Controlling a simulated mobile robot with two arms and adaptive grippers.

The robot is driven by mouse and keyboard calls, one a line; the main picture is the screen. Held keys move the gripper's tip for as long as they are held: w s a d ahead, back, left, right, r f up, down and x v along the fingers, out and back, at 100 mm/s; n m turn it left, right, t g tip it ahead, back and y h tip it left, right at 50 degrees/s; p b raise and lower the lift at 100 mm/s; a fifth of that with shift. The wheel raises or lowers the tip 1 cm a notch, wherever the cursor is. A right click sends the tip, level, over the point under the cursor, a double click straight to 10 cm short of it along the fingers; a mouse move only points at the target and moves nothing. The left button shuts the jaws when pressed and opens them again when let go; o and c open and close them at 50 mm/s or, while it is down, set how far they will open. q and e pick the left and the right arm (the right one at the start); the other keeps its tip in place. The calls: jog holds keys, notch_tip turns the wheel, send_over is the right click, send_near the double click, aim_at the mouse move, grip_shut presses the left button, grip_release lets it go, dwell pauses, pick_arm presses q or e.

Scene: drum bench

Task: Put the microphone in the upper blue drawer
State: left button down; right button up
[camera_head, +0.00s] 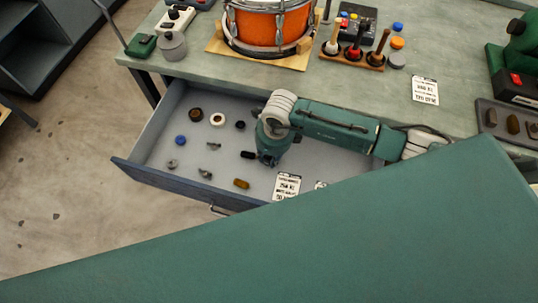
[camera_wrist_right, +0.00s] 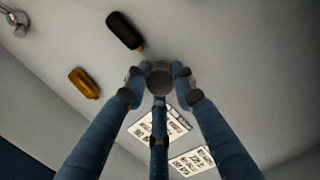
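The upper blue drawer (camera_head: 178,185) is pulled out under the bench top, with small parts on its pale floor. My right gripper (camera_head: 268,160) points down inside it, near the middle. In the right wrist view its blue fingers (camera_wrist_right: 158,85) close around a round dark grey end, which looks like the microphone (camera_wrist_right: 160,72). The rest of that object is hidden, and the head view does not show it. A black piece (camera_head: 248,155) lies just left of the gripper. It also shows in the wrist view (camera_wrist_right: 125,31). My left gripper is not in view.
An amber piece (camera_head: 241,184), a blue cap (camera_head: 181,140), a white ring (camera_head: 217,119) and printed cards (camera_head: 287,186) lie in the drawer. Its left part has bare floor. An orange drum (camera_head: 268,25) stands on the bench. A large green surface (camera_head: 380,225) blocks the lower right.

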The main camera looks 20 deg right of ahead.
jog(key=o, duration=0.4)
jog(key=shift+r, duration=0.1)
jog(key=shift+r, duration=0.25)
jog(key=r, duration=0.7)
jog(key=s+d+r, duration=0.1)
jog(key=r, duration=0.3)
jog(key=shift+r+b, duration=0.3)
jog(key=shift+b, duration=0.1)
